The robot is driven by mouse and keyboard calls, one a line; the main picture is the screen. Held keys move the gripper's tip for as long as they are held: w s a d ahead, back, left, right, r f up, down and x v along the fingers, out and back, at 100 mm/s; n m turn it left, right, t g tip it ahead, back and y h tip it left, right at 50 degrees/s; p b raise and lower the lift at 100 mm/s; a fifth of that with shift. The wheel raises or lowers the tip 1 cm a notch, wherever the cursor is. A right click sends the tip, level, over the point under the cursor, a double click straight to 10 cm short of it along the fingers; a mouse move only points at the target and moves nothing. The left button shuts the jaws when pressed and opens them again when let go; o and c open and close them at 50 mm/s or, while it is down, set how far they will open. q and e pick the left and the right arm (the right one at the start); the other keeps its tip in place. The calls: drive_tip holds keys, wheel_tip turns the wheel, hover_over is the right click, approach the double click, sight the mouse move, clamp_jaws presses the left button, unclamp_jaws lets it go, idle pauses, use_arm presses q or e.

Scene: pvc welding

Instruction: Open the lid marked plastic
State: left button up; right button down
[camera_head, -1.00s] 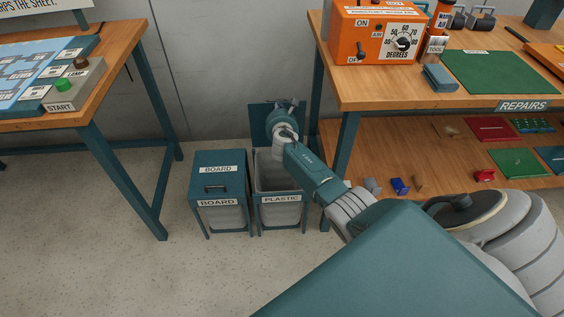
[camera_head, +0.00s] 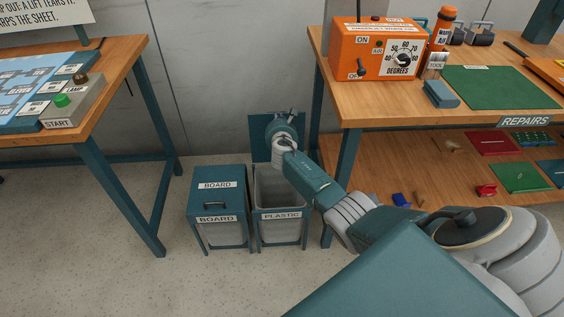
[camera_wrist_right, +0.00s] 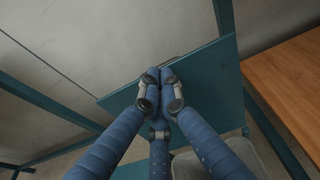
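The bin marked PLASTIC (camera_head: 281,216) stands on the floor, and its grey inside shows from above. Its teal lid (camera_head: 260,152) is swung up and stands roughly upright at the back of the bin, near the wall. My right gripper (camera_head: 290,117) is at the lid's face. In the right wrist view, the blue fingers of my right gripper (camera_wrist_right: 160,85) are closed together against the teal lid (camera_wrist_right: 205,75). A thin edge of the handle shows beside the fingertips, which hide most of it. My left gripper is out of view.
The bin marked BOARD (camera_head: 217,201) stands close on the left with its lid shut. The wooden repairs bench (camera_head: 385,100) is close on the right, with a lower shelf (camera_head: 430,165). Open floor (camera_head: 150,280) lies in front.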

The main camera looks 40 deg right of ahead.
drive_tip(key=v, duration=1.1)
drive_tip(key=shift+s+a, duration=0.15)
drive_tip(key=shift+s, duration=0.25)
